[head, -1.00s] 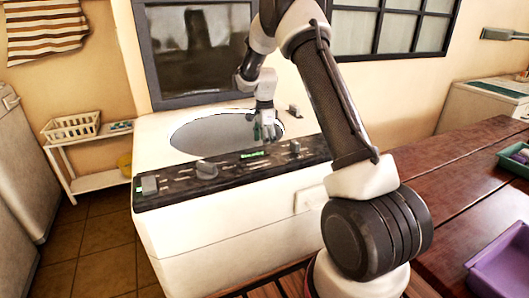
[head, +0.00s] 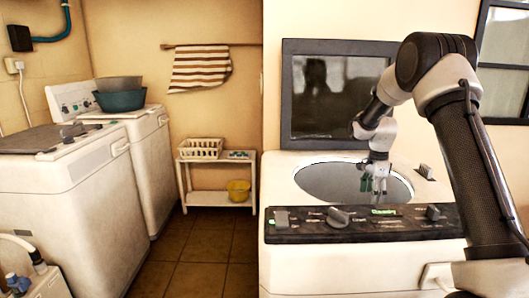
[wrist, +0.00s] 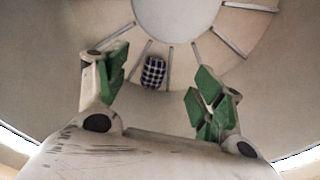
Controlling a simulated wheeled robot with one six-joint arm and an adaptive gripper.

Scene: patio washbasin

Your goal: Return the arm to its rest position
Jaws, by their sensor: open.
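My gripper (head: 374,183) hangs pointing down over the round opening of the white top-loading washer (head: 285,258) in the head view. In the wrist view my gripper (wrist: 158,88) has its two green-padded fingers wide apart with nothing between them. Below it is the inside of the drum (wrist: 195,55), with ribs on its floor around a pale round centre. A small dark blue and white checked cloth item (wrist: 153,72) lies on the drum floor, apart from the fingers. My arm reaches in from the right in the head view.
The washer's dark control panel (head: 365,224) with knobs runs along its front, and its dark lid (head: 338,95) stands open behind. Left are other washers (head: 75,195), a basin (head: 120,100) and a shelf with a white basket (head: 200,148). The tiled floor between is clear.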

